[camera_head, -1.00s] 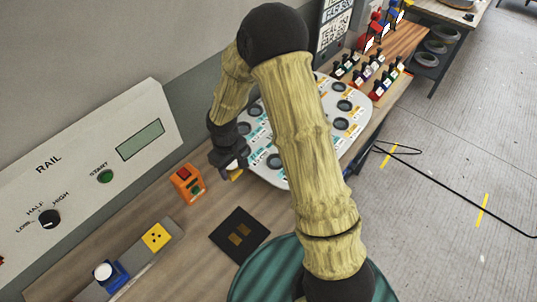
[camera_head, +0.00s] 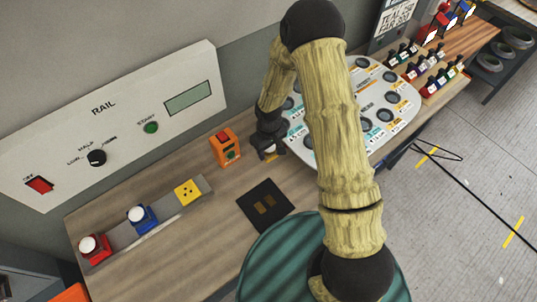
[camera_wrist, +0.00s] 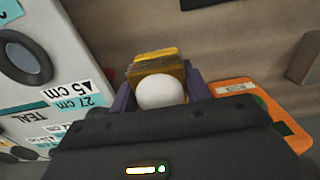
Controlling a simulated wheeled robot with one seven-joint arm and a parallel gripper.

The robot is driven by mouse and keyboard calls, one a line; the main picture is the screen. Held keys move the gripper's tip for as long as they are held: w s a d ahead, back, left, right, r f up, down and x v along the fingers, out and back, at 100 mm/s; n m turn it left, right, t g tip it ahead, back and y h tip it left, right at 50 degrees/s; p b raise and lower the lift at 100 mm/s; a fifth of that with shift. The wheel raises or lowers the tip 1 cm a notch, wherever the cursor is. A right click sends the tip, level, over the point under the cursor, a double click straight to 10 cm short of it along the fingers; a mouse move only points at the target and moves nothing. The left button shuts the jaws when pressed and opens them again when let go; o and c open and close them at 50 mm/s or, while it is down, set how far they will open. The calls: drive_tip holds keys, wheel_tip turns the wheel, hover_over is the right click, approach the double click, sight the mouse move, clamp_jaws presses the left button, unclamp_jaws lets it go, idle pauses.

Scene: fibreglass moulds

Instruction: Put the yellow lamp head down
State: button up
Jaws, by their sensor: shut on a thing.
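The yellow lamp head (camera_wrist: 153,67), with a white dome, is between the two fingers of my gripper (camera_wrist: 160,92) in the wrist view. My gripper is shut on it. In the head view my gripper (camera_head: 268,150) is above the wooden bench, between an orange box (camera_head: 226,148) and a white round-holed board (camera_head: 378,75). Only a small part of the lamp head shows there. A yellow socket block (camera_head: 188,192) with small dark holes sits bare on the grey rail. A black pad (camera_head: 264,206) with two copper-coloured patches lies on the bench in front of my gripper.
A blue lamp (camera_head: 142,218) and a red lamp (camera_head: 94,246) with white domes stand on the grey rail (camera_head: 165,220). A control panel marked RAIL (camera_head: 120,120) stands behind. The bench (camera_head: 190,255) is clear in front of the rail. The orange box is close beside my gripper.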

sight(268, 155)
drive_tip(key=shift+f+p, duration=0.5)
drive_tip(key=shift+f, duration=1.4)
drive_tip(key=shift+w+f, duration=0.1)
drive_tip(key=o, duration=1.3)
wheel_tip(268, 155, up, 12)
drive_tip(key=b, duration=0.3)
drive_tip(key=shift+f, duration=0.1)
drive_tip(key=shift+w+r, duration=0.1)
drive_tip(key=shift+r, duration=0.1)
drive_tip(key=shift+s, duration=0.2)
